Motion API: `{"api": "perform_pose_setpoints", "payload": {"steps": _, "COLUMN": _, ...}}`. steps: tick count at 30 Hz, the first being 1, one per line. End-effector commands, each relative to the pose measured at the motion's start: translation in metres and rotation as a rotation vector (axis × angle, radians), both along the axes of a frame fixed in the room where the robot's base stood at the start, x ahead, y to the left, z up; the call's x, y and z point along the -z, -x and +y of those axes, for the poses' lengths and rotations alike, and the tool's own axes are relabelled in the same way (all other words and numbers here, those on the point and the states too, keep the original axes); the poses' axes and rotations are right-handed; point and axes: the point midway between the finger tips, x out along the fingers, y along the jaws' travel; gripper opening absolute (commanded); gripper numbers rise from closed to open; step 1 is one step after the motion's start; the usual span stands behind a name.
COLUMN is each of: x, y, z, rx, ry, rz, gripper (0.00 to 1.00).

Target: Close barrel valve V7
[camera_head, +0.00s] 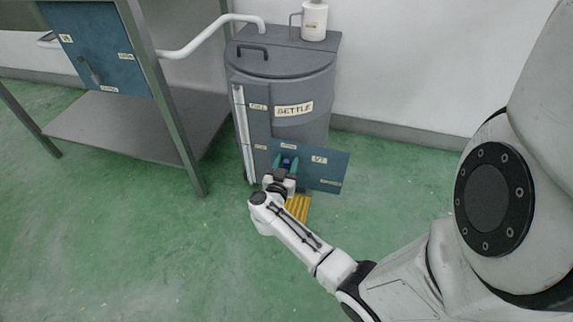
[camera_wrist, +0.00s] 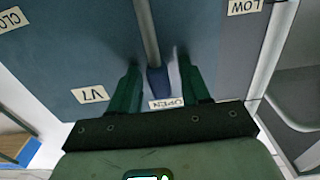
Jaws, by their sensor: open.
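The blue-grey V7 valve plate (camera_head: 333,171) is mounted low on the front of the grey settle barrel (camera_head: 305,129). In the wrist view, the V7 label (camera_wrist: 89,95) shows on the plate, with the OPEN label (camera_wrist: 166,103) near the valve lever's blue tip (camera_wrist: 158,82). The grey lever (camera_wrist: 149,35) points toward OPEN. A partly cut-off label starting "CLO" (camera_wrist: 10,19) is at the upper left. My gripper (camera_wrist: 158,90) is open, its green fingers on either side of the lever tip, with gaps visible. In the head view my gripper (camera_head: 286,168) hides the lever.
A metal bench (camera_head: 115,125) with a blue panel (camera_head: 95,50) stands left of the barrel. A white pipe (camera_head: 205,40) runs to the barrel lid. A white jug (camera_head: 314,20) stands on top. A yellow slatted piece (camera_head: 298,207) is under the plate. Green floor is clear in front.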

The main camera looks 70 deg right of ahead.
Motion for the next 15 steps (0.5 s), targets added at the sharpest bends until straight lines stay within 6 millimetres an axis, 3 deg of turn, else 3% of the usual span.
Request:
{"api": "perform_pose_setpoints", "payload": {"steps": 6, "x": -0.0002, "y": -0.0002, "z": 0.0001, "rx": -0.001, "ry": 0.0, "rz": 0.0, "gripper": 0.45}}
{"api": "perform_pose_setpoints", "payload": {"steps": 15, "x": -0.0002, "y": -0.0003, "z": 0.0003, "rx": -0.001, "ry": 0.0, "rz": 0.0, "gripper": 0.16}}
